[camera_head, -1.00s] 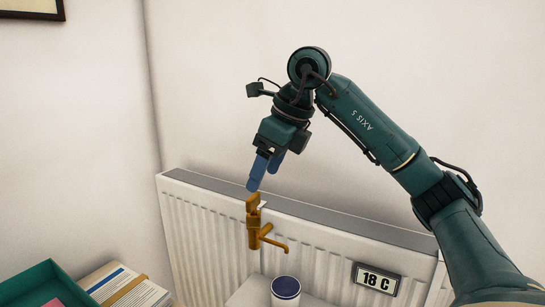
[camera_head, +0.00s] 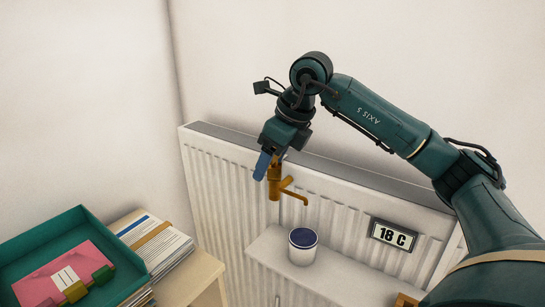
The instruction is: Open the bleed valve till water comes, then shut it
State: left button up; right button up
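The brass bleed valve (camera_head: 275,186) is on the front of the white radiator (camera_head: 225,172). Its spout points right and downward, and no water shows at it. My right gripper (camera_head: 263,167) reaches down at the valve's top. One blue finger shows in front, just left of the valve, and the other finger is hidden. The valve's handle is mostly covered by the gripper, so I cannot tell whether the fingers touch it or are closed on it. A white cup with a dark blue top (camera_head: 303,246) stands below the spout. My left gripper is out of view.
A display reading 18 C (camera_head: 393,235) is on the radiator, right of the valve. The cup stands on a white ledge (camera_head: 270,248). At lower left are a green tray (camera_head: 38,238) with a pink item and small blocks, and banded papers (camera_head: 160,246).

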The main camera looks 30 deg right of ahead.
jog(key=c, duration=0.9)
jog(key=m, duration=0.2)
jog(key=m+h, duration=0.1)
jog(key=m, duration=0.1)
jog(key=shift+t+h, duration=0.3)
jog(key=shift+c, duration=0.2)
jog(key=o, duration=0.5)
jog(key=shift+m, duration=0.6)
jog(key=o, duration=0.6)
jog(key=shift+c, duration=0.2)
jog(key=shift+r, duration=0.1)
jog(key=v, duration=1.3)
jog(key=shift+a, duration=0.2)
